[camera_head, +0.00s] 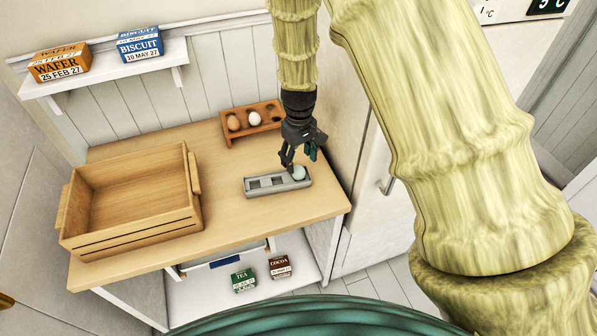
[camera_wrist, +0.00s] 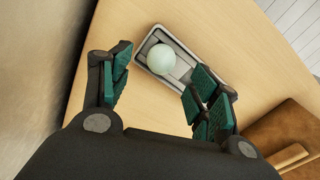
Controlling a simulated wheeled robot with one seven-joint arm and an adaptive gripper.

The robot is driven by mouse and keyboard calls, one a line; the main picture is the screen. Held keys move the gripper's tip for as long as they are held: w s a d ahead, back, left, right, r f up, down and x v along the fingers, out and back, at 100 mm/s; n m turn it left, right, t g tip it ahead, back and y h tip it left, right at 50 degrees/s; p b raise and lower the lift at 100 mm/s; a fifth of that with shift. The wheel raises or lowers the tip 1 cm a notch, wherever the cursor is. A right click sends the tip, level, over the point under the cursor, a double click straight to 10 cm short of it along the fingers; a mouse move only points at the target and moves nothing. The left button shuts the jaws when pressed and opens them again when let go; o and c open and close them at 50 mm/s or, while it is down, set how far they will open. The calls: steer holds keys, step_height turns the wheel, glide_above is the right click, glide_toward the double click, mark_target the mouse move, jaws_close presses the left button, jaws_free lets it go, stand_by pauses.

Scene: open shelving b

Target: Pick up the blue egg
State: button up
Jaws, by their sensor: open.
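A pale blue egg (camera_head: 299,172) sits in the right end of a small grey tray (camera_head: 262,191) on the wooden counter. In the wrist view the egg (camera_wrist: 161,59) lies in one end of the tray (camera_wrist: 206,58), beyond my fingertips and between their lines. My gripper (camera_head: 299,160) is just above and beside the egg. Its green-padded fingers (camera_wrist: 160,82) are spread apart with nothing between them. Part of the tray is hidden behind the right finger.
A brown egg (camera_head: 234,122) and a white egg (camera_head: 254,118) sit in a wooden holder (camera_head: 267,127) behind my gripper. A wooden crate (camera_head: 130,238) stands at the left. The cabinet wall is close on the right. Boxes (camera_head: 60,63) stand on the upper shelf.

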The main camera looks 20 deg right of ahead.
mark_target(299, 166)
steer(key=shift+a+f+p, duration=0.1)
steer(key=shift+f+p, duration=0.8)
steer(key=shift+f, duration=1.5)
steer(key=c, duration=0.7)
